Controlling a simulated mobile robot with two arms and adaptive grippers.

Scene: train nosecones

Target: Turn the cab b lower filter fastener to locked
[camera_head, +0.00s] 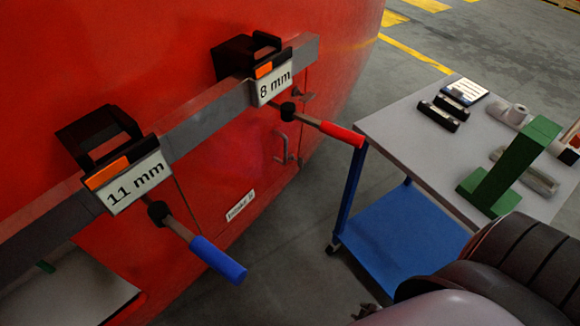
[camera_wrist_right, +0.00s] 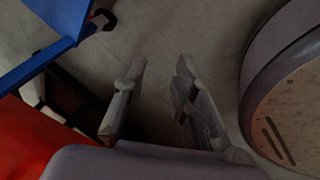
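No lower filter fastener can be made out for certain in either view. The red cab nose (camera_head: 110,45) fills the left of the head view. Its panel has a small label (camera_head: 240,205), too small to read surely, a grey handle (camera_head: 286,148) and a small latch-like part (camera_head: 303,96). A blue-handled tool (camera_head: 215,258) hangs under the 11 mm sign, and a red-handled tool (camera_head: 335,131) under the 8 mm sign. My right gripper (camera_wrist_right: 161,66) is open and empty above the floor in the right wrist view. My left gripper is not in view.
A grey rail (camera_head: 207,118) carrying the tool holders crosses before the nose. A trolley (camera_head: 400,115) with a blue lower shelf stands right, holding a green stand (camera_head: 510,165) and dark blocks. My right arm is at bottom right. Floor between nose and trolley is clear.

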